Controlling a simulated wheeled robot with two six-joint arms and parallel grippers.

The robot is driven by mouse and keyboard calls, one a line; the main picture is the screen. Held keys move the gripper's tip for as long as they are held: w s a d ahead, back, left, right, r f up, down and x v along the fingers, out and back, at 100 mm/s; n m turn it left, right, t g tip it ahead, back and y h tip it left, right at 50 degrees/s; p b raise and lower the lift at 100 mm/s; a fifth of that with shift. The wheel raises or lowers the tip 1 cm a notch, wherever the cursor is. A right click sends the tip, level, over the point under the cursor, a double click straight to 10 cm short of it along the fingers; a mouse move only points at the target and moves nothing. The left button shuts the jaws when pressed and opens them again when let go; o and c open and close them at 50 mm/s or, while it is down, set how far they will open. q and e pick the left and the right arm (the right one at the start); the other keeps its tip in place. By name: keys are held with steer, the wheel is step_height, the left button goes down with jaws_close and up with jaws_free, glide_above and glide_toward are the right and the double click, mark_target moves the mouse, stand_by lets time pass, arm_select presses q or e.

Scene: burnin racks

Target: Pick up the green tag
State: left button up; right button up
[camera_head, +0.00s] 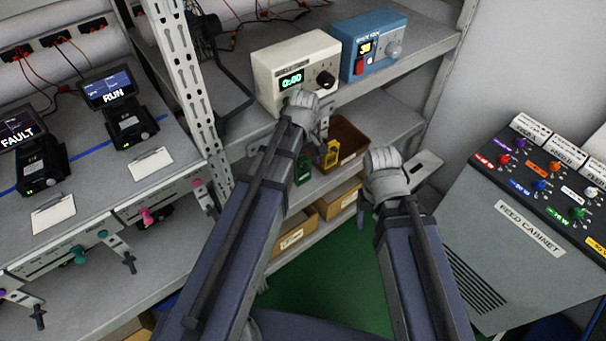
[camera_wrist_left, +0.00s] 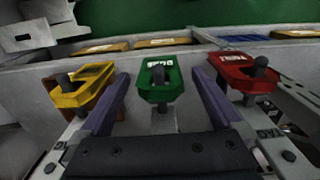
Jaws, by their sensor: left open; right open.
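The green tag (camera_head: 304,171) hangs at the shelf's front edge, partly behind my left arm. In the left wrist view the green tag (camera_wrist_left: 158,85) sits on a dark peg between the two purple fingers of my left gripper (camera_wrist_left: 160,76). The fingers are open, one on each side, with gaps to the tag. In the head view my left gripper (camera_head: 308,108) is over the shelf edge, its fingers mostly hidden. My right gripper (camera_head: 384,178) is open, to the right of the shelf and away from the tag.
A yellow tag (camera_wrist_left: 80,86) and a red tag (camera_wrist_left: 241,73) hang on either side of the green one. A beige power unit (camera_head: 290,68) and a blue one (camera_head: 376,45) stand above.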

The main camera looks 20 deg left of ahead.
mark_target(304, 176)
arm_select(q)
step_height(304, 176, down, 6)
steer(key=b, duration=0.6)
steer(key=shift+c, duration=0.2)
steer(key=c, duration=1.4)
